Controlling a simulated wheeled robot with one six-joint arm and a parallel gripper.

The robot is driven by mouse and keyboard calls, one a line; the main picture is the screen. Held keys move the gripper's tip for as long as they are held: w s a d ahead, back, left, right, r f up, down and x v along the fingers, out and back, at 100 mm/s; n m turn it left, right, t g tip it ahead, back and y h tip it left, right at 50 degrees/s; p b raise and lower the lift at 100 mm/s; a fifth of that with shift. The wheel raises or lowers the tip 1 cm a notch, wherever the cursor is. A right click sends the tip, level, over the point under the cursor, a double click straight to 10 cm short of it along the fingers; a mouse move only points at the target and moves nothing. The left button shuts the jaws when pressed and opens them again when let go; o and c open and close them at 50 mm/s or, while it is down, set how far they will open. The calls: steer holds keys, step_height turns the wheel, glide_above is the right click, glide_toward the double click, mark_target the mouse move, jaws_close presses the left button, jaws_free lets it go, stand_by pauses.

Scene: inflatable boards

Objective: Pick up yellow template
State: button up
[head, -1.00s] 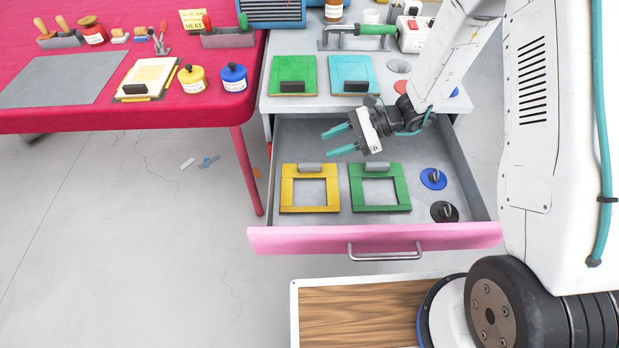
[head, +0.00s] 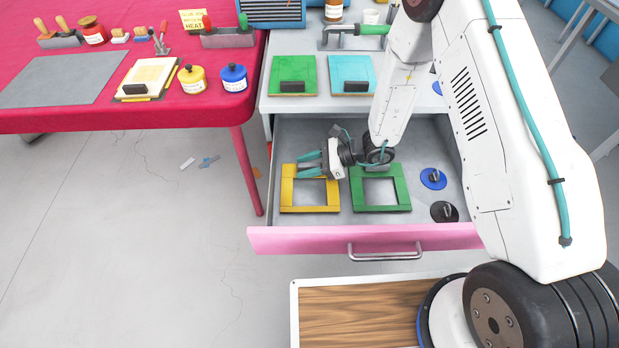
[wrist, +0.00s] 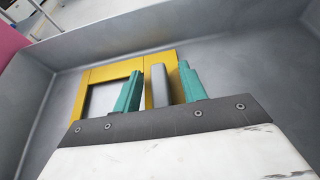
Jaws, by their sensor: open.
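The yellow template (head: 309,209) is a square frame lying flat in the open drawer, at its left side in the head view. My gripper (head: 310,166) is low over the template's back edge, its teal fingers pointing left. In the wrist view the template (wrist: 100,76) lies just ahead, with its grey handle block (wrist: 158,87) standing between the two open fingers of my gripper (wrist: 160,88). The fingers appear apart from the handle on both sides. In the head view the fingers hide the handle.
A green frame template (head: 381,208) lies to the right in the same drawer, partly under my wrist. A blue disc (head: 433,179) and a black disc (head: 444,212) with knobs lie further right. The drawer's pink front (head: 350,239) and grey walls enclose them.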

jaws_close()
